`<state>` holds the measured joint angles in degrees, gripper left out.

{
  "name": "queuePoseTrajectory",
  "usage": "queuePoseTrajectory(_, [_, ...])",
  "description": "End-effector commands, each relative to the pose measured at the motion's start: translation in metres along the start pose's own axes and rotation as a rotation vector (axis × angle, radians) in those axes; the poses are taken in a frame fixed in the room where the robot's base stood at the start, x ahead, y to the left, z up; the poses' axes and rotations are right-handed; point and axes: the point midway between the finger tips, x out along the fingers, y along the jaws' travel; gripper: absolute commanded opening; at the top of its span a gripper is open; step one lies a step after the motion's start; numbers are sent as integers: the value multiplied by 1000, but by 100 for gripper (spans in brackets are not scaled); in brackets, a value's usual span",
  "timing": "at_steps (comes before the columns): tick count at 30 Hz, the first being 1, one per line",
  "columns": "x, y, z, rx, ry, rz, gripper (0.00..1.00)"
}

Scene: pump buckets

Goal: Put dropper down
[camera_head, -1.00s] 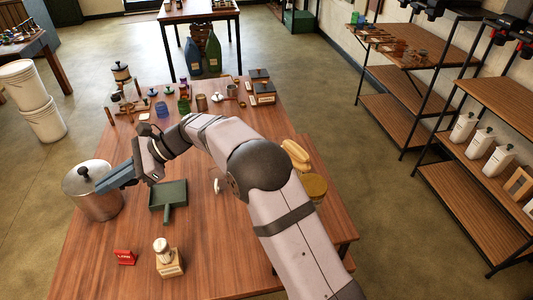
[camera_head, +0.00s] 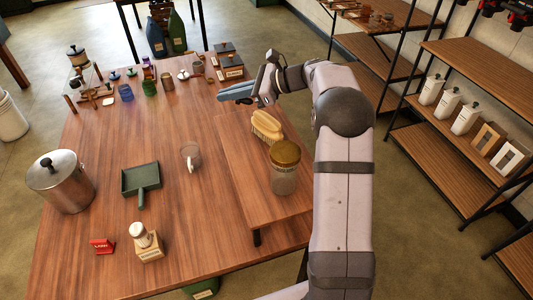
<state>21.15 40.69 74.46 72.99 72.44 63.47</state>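My gripper (camera_head: 237,93) is over the far right part of the wooden table (camera_head: 205,215), with its blue fingers pointing left. The fingers are seen from the side and look close together. I cannot tell whether they are shut or hold anything. I cannot make out a dropper for sure. Several small bottles and jars stand at the far side of the table, among them a blue jar (camera_head: 125,92) and a green jar (camera_head: 149,87), to the left of my gripper.
A brush (camera_head: 267,127) and a yellow-lidded jar (camera_head: 285,168) are on the right-hand raised board (camera_head: 240,165). A glass mug (camera_head: 191,157), green dustpan (camera_head: 141,181), lidded metal pot (camera_head: 61,182), small bottle on a block (camera_head: 146,241) and red sign (camera_head: 102,246) stand on the table.

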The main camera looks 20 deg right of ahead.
Motion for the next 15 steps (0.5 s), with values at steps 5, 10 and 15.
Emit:
queuePoseTrajectory(5, [-54, -13, -30, 28, 7, -64, 0])
queuePoseTrajectory(10, [-89, -8, -49, 32, 8, -75, 0])
queuePoseTrajectory(15, [-100, 22, -58, 1, -1, 4, 0])
